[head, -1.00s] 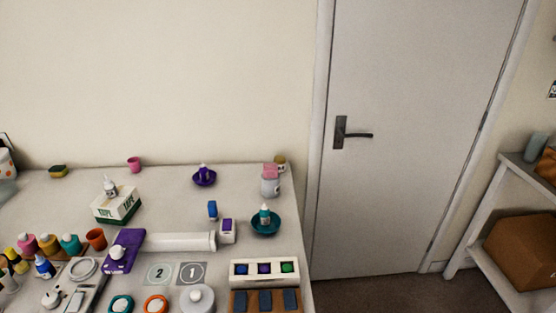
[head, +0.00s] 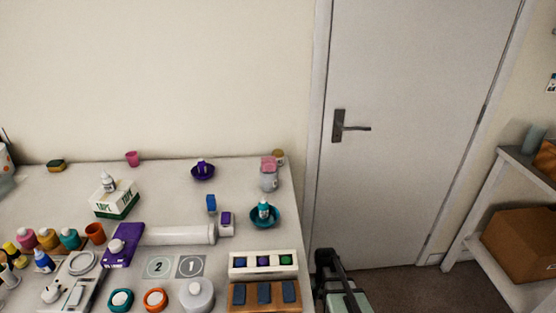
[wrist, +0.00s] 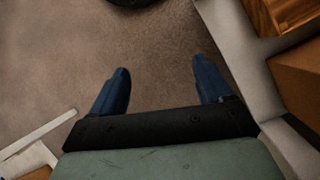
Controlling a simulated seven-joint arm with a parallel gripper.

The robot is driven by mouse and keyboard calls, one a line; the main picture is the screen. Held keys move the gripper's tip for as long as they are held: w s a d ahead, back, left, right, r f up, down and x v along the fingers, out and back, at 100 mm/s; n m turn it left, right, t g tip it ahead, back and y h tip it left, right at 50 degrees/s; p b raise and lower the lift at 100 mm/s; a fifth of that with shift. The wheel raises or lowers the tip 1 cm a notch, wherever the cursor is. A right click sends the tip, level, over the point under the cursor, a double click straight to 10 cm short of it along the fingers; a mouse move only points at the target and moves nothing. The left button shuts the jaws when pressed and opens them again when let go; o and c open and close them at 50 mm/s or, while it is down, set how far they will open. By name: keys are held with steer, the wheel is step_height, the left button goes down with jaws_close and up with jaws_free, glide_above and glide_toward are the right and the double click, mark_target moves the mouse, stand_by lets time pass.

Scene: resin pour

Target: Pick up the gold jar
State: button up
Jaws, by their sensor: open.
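A small gold jar (head: 278,156) stands at the far right corner of the table in the head view. It is partly hidden behind a pale jar with pink on top (head: 268,175). My gripper (wrist: 160,68) shows in the wrist view with its two blue fingers wide apart and nothing between them. It is over bare brown floor. In the head view, part of my arm shows beyond the table's right edge, low in the picture and well away from the gold jar. The gold jar is not in the wrist view.
A teal bowl with a bottle (head: 264,215) and a purple bowl (head: 203,172) stand near the jars. A white tray with coloured pots (head: 264,272) is at the front right. A shelf with a cardboard box (head: 522,243) stands right of the door (head: 410,130).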

steer(key=w+d+r+m+t, duration=0.1)
steer(key=w+d+r+m, duration=0.15)
steer(key=w+r, duration=1.1)
step_height(320, 180, up, 39)
steer(key=m+t, duration=0.4)
steer(key=m, duration=0.6)
glide_above(278, 152)
steer(key=s, duration=0.2)
steer(key=shift+f, duration=6.85)
steer(key=c, duration=1.1)
